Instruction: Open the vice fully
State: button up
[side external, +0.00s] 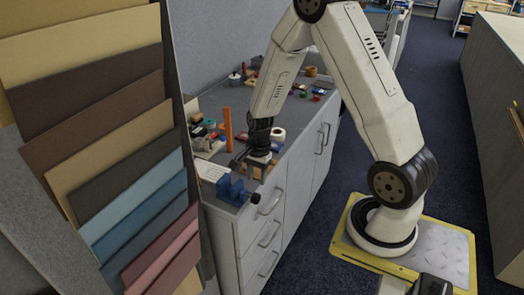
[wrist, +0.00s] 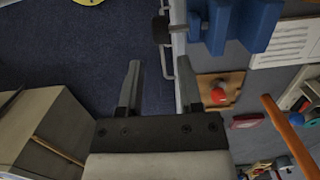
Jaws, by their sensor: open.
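The blue vice (side external: 231,188) stands at the near corner of the grey worktop. Its dark round handle (side external: 255,198) sticks out past the worktop edge, on the right. In the wrist view the vice (wrist: 262,24) is at the top right, with its handle (wrist: 161,29) to its left over the floor. How far the vice jaws are apart is unclear. My gripper (side external: 251,166) is close above and behind the vice. In the wrist view my gripper (wrist: 160,72) is open, with nothing between its fingers, and apart from the handle, which lies beyond the fingertips.
A printed sheet (wrist: 284,43) lies by the vice. A brown block with a red piece (wrist: 219,93) is beside my right finger. An orange upright bar (side external: 228,129) and several small items stand farther back. Hanging sample boards (side external: 110,130) fill the left.

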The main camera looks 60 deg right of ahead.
jog(key=o, duration=0.5)
jog(key=shift+o, duration=0.4)
jog(key=shift+s+d+f, duration=0.1)
jog(key=shift+d+f, duration=0.05)
jog(key=shift+f, duration=0.05)
jog(key=s+d+f+n+t+h, duration=0.1)
jog(key=s+d+f+n+t, duration=0.2)
jog(key=f+n, duration=0.35)
jog(key=d+f+n+t+h, duration=0.1)
jog(key=d+f+n+t, duration=0.1)
jog(key=f+n+t, duration=0.5)
jog(key=s+a+r+n+t, duration=0.3)
jog(key=s+a+r+t, duration=0.1)
jog(key=t, duration=0.4)
jog(key=shift+s+a+r+y, duration=0.3)
jog(key=shift+s+a+r, duration=0.15)
jog(key=shift+a, duration=0.5)
